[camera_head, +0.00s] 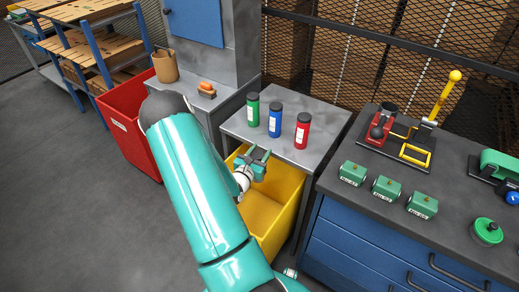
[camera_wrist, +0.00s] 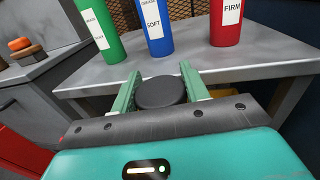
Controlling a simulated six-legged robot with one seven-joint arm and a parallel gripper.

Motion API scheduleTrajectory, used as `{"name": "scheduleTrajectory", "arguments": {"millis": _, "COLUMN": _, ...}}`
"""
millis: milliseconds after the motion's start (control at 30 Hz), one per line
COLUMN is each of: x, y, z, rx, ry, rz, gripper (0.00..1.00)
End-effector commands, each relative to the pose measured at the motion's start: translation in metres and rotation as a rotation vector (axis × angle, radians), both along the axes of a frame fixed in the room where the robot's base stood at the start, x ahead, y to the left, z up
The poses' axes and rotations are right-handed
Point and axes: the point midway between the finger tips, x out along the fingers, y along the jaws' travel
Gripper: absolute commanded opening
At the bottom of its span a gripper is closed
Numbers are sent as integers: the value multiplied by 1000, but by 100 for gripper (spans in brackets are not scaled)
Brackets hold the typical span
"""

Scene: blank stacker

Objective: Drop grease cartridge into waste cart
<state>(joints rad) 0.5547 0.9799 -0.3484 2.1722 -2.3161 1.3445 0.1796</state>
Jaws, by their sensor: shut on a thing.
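My gripper (camera_head: 258,157) is over the yellow bin (camera_head: 284,212), near the front edge of the grey table. In the wrist view my gripper (camera_wrist: 157,85) is shut on a round black cap (camera_wrist: 161,93). It looks like the caps of the cartridges on the table; its body is hidden. A green cartridge (camera_head: 253,110), a blue cartridge (camera_head: 275,120) and a red cartridge (camera_head: 302,131) stand upright on the table, beyond and apart from my gripper. A red cart (camera_head: 125,126) with a white label stands to the left. The pictures do not show which bin is the waste cart.
The grey table (camera_head: 318,112) overhangs the back of the yellow bin. A blue-fronted workbench (camera_head: 370,243) with green blocks (camera_head: 387,188) and a yellow-handled press (camera_head: 440,100) stands right. A grey stand (camera_head: 228,98) lies between red cart and table. Floor at left is clear.

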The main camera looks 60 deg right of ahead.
Motion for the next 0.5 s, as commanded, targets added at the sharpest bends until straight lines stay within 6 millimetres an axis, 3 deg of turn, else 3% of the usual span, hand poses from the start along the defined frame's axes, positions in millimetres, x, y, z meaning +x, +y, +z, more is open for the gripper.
{"name": "scheduleTrajectory", "arguments": {"millis": 200, "x": -1, "y": 0, "z": -26, "rx": 1, "ry": 0, "rz": -1, "gripper": 11}}
{"name": "scheduleTrajectory", "arguments": {"millis": 500, "x": 0, "y": 0, "z": -38, "rx": -1, "ry": -1, "rz": 0, "gripper": 11}}
